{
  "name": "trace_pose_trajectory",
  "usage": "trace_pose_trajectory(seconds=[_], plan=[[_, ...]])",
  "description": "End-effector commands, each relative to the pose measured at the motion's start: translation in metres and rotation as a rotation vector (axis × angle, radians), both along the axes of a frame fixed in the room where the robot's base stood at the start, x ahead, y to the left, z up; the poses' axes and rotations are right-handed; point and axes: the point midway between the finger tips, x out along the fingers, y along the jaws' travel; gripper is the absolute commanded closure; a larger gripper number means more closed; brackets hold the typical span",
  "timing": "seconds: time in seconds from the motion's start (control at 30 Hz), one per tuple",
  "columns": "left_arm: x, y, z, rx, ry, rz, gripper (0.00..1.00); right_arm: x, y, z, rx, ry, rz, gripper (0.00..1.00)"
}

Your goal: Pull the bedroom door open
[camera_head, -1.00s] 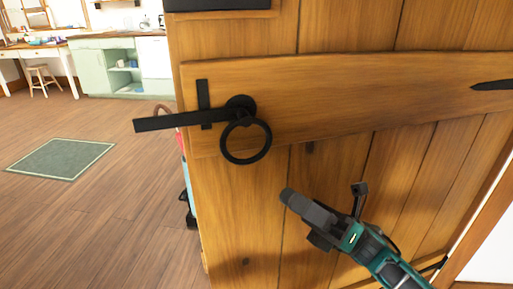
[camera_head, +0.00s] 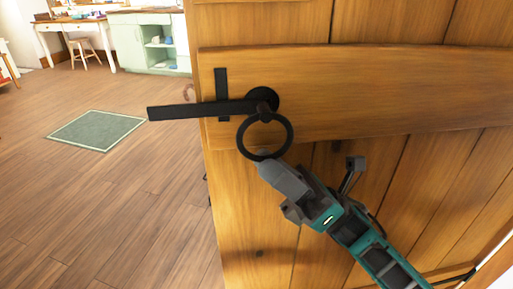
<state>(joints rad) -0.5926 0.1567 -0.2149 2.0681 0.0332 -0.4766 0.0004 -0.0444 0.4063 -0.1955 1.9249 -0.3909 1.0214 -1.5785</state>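The wooden bedroom door (camera_head: 258,215) fills the right half of the head view. Its left edge stands clear of any frame, and the room beyond shows past it, so it is ajar. A black ring handle (camera_head: 240,145) hangs from a round plate, with a black latch bar (camera_head: 180,111) reaching left past the door's edge. My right gripper (camera_head: 265,158) comes up from the lower right, its tip at the bottom of the ring. I cannot tell whether it touches or grips the ring, as its fingers are seen end-on. My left gripper is out of view.
Beyond the door, a green mat (camera_head: 97,130) lies on the open wooden floor. A pale green cabinet (camera_head: 128,45), a white table (camera_head: 50,27) and a wooden stool (camera_head: 82,50) stand at the back. The floor left of the door is clear.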

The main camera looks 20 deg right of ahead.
Motion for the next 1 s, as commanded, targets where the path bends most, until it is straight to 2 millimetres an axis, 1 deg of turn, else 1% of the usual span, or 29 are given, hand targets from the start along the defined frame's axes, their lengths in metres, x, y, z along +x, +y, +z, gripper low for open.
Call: trace_pose_trajectory(seconds=[0.03, 0.2, 0.37, 0.6, 0.8, 0.83, 1.0], plan=[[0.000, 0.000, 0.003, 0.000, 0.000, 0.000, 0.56, 0.001, 0.006, 0.008, 0.001, -0.004, 0.002, 0.79], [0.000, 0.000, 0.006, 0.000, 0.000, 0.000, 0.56, 0.005, 0.020, 0.021, 0.000, -0.001, 0.001, 0.79], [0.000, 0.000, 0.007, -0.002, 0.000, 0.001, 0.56, 0.006, 0.024, 0.025, 0.000, 0.000, 0.000, 0.79], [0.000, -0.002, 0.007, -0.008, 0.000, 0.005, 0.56, 0.006, 0.025, 0.024, 0.000, 0.000, 0.000, 0.79], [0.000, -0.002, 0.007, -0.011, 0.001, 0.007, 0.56, 0.006, 0.025, 0.024, 0.000, 0.000, 0.000, 0.98], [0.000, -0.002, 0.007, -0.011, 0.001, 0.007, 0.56, 0.006, 0.025, 0.024, 0.000, 0.000, 0.000, 1.00], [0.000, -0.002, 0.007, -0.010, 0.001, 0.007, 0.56, 0.006, 0.024, 0.024, 0.000, 0.001, -0.001, 1.00]])
